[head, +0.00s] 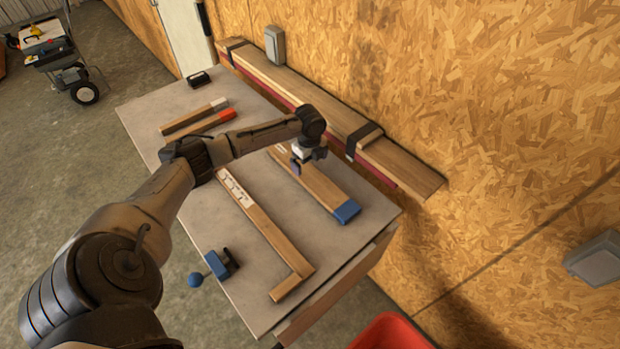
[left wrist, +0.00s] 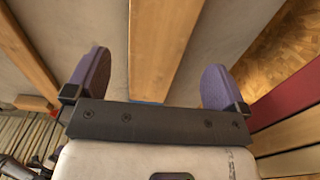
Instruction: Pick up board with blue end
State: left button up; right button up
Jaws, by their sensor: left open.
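The board with the blue end (head: 321,187) lies flat on the table, its blue tip (head: 346,213) toward the near right corner. My left gripper (head: 302,162) is over the board's far part, away from the blue tip. In the left wrist view the gripper (left wrist: 157,75) is open, one finger on each side of the wooden board (left wrist: 164,40), with gaps on both sides. A thin blue strip shows at the gripper's base there. Whether the fingers reach down to the board's height I cannot tell. My right gripper is not in view.
An L-shaped board (head: 262,226) with a white label lies left of it. Two short boards, one white-ended (head: 193,117) and one red-ended (head: 205,123), lie farther back. A blue clamp (head: 221,263) is at the near edge. Strapped planks (head: 400,165) line the wall.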

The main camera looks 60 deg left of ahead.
aim_at(310, 175)
pick_arm(q)
jog(key=shift+d+f+b, duration=0.2)
jog(key=shift+f+b, duration=0.1)
jog(key=shift+f, duration=2.85)
jog(key=shift+c, duration=0.2)
jog(key=c, duration=0.9)
jog(key=shift+c, duration=0.4)
jog(key=shift+r, duration=0.15)
